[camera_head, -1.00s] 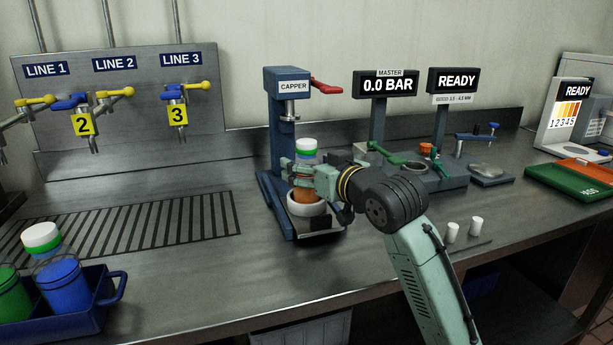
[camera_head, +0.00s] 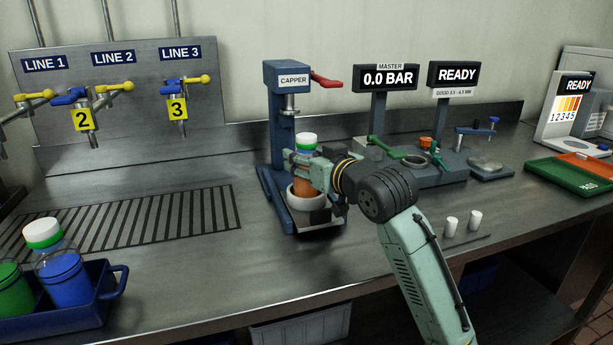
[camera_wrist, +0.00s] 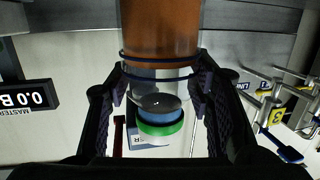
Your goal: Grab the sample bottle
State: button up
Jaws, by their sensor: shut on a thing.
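The sample bottle (camera_head: 304,157) has orange contents and a white and green cap. It stands roughly upright over the white cup of the capper (camera_head: 283,140). My gripper (camera_head: 303,168) reaches in from the right and is shut around the bottle's body below the cap. In the wrist view the bottle (camera_wrist: 160,28) shows upside down between the two fingers (camera_wrist: 160,90), with its cap lower in the picture. The bottle's base is hidden by the cup (camera_head: 308,197), so I cannot tell whether it touches.
A blue crate (camera_head: 75,310) with green and blue bottles stands at front left. The valve panel (camera_head: 130,75) is behind it. The master gauge stand (camera_head: 385,110) and two small white pieces (camera_head: 452,226) are to the right. The slatted drain (camera_head: 130,218) is clear.

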jog(key=c, duration=0.5)
jog(key=shift+r, duration=0.1)
